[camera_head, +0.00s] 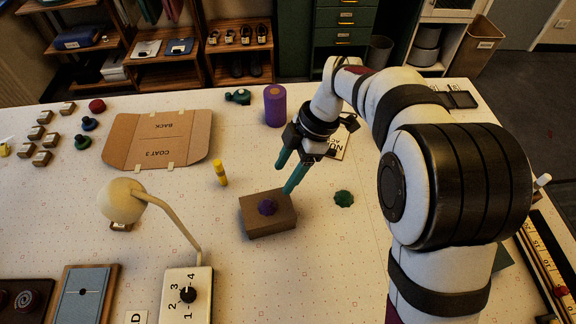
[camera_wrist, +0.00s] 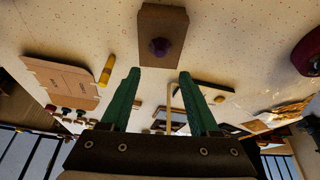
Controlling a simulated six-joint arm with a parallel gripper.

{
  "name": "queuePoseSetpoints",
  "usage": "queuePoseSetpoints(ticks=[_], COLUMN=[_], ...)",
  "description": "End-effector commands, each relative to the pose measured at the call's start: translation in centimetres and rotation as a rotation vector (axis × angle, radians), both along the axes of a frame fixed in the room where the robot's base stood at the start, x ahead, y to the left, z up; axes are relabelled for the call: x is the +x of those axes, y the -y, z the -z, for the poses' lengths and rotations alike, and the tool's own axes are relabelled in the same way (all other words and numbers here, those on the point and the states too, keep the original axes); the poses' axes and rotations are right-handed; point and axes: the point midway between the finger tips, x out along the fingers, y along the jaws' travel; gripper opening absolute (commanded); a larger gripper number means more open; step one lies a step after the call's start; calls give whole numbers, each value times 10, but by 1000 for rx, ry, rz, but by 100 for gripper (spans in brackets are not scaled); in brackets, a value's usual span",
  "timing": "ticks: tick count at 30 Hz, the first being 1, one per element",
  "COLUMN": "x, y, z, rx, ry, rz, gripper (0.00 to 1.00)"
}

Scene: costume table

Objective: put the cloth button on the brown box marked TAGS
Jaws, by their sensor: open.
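A brown box (camera_head: 255,228) stands mid-table; it also shows at the top of the wrist view (camera_wrist: 172,21). No TAGS marking is readable on it. A small purple knobbly piece (camera_head: 267,206) rests on its top, also seen in the wrist view (camera_wrist: 159,47); it may be the cloth button, but I cannot tell surely. A dark green scalloped piece (camera_head: 343,198) lies on the table right of the box. My gripper (camera_head: 284,178) is open and empty, its teal fingers just behind and above the box, apart from the purple piece. It shows in the wrist view (camera_wrist: 163,95).
A yellow peg (camera_head: 220,173) stands left of the box and a purple cylinder (camera_head: 275,106) behind my gripper. A cream lamp (camera_head: 122,200) arches at the front left. Flat cardboard (camera_head: 158,139) lies at the back left. The table just in front of the box is clear.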

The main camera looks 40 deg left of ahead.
Motion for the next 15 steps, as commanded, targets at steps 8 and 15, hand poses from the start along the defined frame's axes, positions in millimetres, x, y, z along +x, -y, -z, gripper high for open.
queuePoseSetpoints(ticks=[8,15], x=[6,3], y=[6,158], z=[-18,-76], rx=[-4,-267], ry=[-1,-134], rz=[9,1092], gripper=[62,62])
